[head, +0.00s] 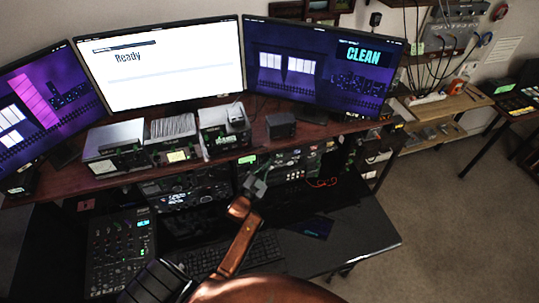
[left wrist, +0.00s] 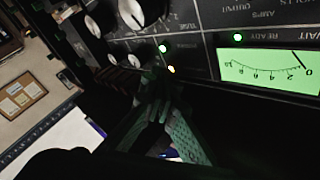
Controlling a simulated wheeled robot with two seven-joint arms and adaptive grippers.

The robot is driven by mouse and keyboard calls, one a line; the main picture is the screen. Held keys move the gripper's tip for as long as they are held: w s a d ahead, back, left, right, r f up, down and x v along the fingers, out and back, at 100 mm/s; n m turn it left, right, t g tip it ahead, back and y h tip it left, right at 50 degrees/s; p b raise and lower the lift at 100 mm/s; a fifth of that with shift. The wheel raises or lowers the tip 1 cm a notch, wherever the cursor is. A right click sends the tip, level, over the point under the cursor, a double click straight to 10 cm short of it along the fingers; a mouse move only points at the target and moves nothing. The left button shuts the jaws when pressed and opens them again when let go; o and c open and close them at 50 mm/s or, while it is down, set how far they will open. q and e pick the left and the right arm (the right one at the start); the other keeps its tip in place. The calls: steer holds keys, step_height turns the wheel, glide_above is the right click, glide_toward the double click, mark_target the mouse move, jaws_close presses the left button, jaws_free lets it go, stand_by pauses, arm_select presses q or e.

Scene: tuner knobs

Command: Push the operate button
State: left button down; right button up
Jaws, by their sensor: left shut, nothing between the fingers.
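My left gripper (head: 256,187) is at the front of the rack units under the desk shelf in the head view. In the left wrist view its two dark fingers (left wrist: 157,92) come together at the tips, shut and empty. The tips are just below a dark panel (left wrist: 205,62) with a green light (left wrist: 163,48), an amber light (left wrist: 172,69) and white-marked knobs (left wrist: 140,12). I cannot tell whether they touch the panel. Small panel labels appear upside down, and I cannot single out the operate button; the fingertips may cover part of that area. My right gripper is not in view.
A lit green meter (left wrist: 268,72) is right of the fingers. A mixer (head: 122,250) and a keyboard (head: 235,255) lie on the lower desk. The desk's right side is mostly clear.

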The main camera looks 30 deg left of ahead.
arm_select(q)
steer(key=shift+a, duration=0.1)
stand_by(0.4)
steer(key=shift+s+d, duration=0.35)
steer(key=shift+d, duration=0.05)
steer(key=shift+d+p, duration=0.1)
steer(key=shift+p, duration=0.2)
steer(key=shift+s+d+p, duration=1.1)
steer(key=shift+s+d, duration=0.8)
steer(key=shift+d, duration=0.3)
